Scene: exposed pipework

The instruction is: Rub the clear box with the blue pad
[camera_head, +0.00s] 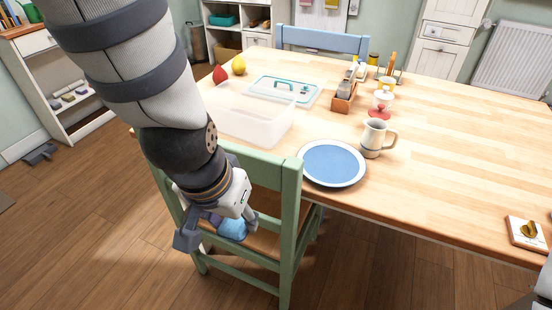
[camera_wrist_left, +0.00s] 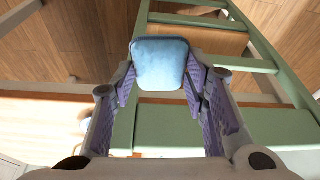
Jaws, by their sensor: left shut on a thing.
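The clear box (camera_head: 248,116) stands open on the wooden table, behind the green chair. Its lid with a teal rim (camera_head: 285,89) lies just behind it. The blue pad (camera_head: 233,229) is between the fingers of my left gripper (camera_head: 222,232), low by the green chair and below the table top. In the left wrist view the blue pad (camera_wrist_left: 160,64) sits between both fingertips of the left gripper (camera_wrist_left: 160,82), which is shut on it. The pad is apart from the box. My right gripper cannot be made out; only a piece of an arm shows at the lower right edge.
The green chair (camera_head: 289,215) stands between my left gripper and the table. A blue plate (camera_head: 332,164), a mug (camera_head: 374,138), a jar (camera_head: 381,102) and a wooden caddy (camera_head: 345,97) stand right of the box. The table's right part (camera_head: 470,150) is mostly clear.

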